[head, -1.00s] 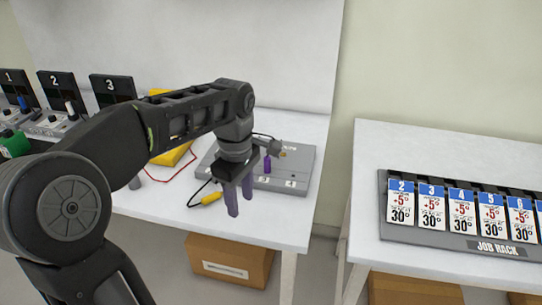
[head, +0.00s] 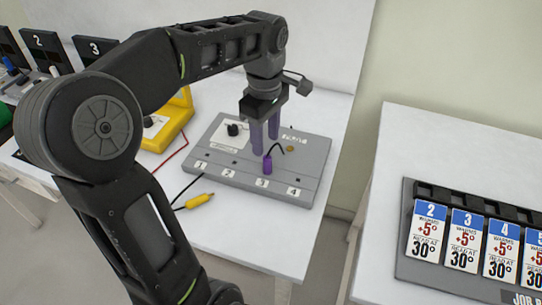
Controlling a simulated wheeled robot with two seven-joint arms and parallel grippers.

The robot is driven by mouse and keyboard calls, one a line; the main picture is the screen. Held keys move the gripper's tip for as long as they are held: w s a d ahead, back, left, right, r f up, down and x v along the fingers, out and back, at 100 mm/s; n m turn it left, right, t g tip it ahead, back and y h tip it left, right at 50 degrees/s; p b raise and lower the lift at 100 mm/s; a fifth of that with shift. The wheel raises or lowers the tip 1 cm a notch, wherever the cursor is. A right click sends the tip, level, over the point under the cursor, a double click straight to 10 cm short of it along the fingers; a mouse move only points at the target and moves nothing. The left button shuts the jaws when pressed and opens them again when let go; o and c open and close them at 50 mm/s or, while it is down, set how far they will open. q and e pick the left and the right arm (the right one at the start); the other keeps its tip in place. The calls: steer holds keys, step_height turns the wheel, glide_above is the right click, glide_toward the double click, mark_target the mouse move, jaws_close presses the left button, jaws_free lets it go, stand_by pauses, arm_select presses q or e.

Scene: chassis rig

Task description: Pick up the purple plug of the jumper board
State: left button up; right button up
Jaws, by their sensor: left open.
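The purple plug (head: 267,165) stands upright on the grey jumper board (head: 215,178), at the socket marked 3, with a short black lead curving from its top. My left gripper (head: 265,147) points down over the board, just behind the plug in the picture. Its two purple-grey fingers are apart with nothing seen between them. I cannot tell whether a finger touches the board. My right gripper is not in view.
A yellow plug (head: 200,201) on a black lead lies on the table in front of the board. A yellow device (head: 178,117) with a red lead stands left. A job rack (head: 407,262) with cards is on the right table.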

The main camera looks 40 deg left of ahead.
mark_target(267, 157)
arm_select(q)
steer(key=shift+s, duration=0.1)
steer(key=shift+f, duration=1.3)
steer(key=shift+d+f+p, duration=0.15)
steer(key=shift+f+p, duration=0.15)
steer(key=shift+f, duration=2.3)
steer(key=shift+c, duration=0.3)
jaws_close()
